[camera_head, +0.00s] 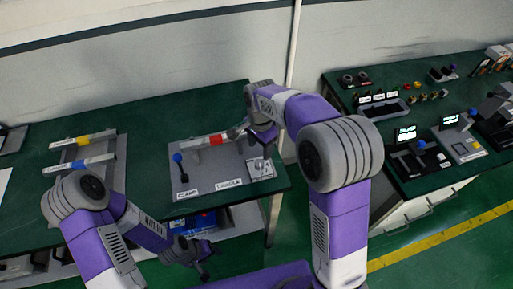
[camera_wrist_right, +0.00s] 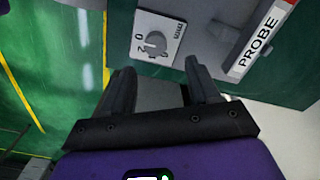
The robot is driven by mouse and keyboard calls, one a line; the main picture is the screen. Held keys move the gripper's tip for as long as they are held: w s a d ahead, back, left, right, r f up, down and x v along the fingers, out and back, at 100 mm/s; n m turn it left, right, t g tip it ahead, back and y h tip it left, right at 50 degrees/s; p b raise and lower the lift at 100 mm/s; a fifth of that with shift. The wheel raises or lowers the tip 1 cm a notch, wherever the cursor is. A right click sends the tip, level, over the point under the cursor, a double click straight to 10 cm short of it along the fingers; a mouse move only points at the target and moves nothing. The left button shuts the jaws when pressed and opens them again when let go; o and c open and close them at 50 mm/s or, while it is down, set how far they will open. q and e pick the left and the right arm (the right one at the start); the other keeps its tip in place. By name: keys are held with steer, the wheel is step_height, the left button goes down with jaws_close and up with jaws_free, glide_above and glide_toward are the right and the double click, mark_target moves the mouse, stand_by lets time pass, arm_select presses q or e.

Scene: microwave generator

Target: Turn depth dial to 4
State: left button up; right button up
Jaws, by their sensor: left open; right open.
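The depth dial is a grey knob (camera_wrist_right: 155,43) on a white plate marked with numbers and "mm" in the right wrist view. Its pointer setting is too small to read. In the head view the dial plate (camera_head: 261,167) sits at the right end of a grey panel (camera_head: 212,173). My right gripper (camera_wrist_right: 158,70) is open and empty, with its fingertips pointing toward the dial and apart from it. In the head view my right gripper (camera_head: 266,143) hangs just above the dial plate. My left gripper (camera_head: 204,274) is low in front of the table and looks empty.
A "PROBE" label (camera_wrist_right: 262,42) lies beside the dial. Another fixture with bars (camera_head: 84,152) stands at left. A second bench (camera_head: 400,110) stands at right.

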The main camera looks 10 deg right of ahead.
mark_target(260, 162)
steer(key=f, duration=0.2)
steer(key=f+b, duration=0.1)
steer(key=f, duration=0.4)
steer(key=shift+s+f, duration=0.1)
steer(key=shift+s, duration=0.3)
steer(key=c, duration=1)
steer(key=shift+c, duration=0.2)
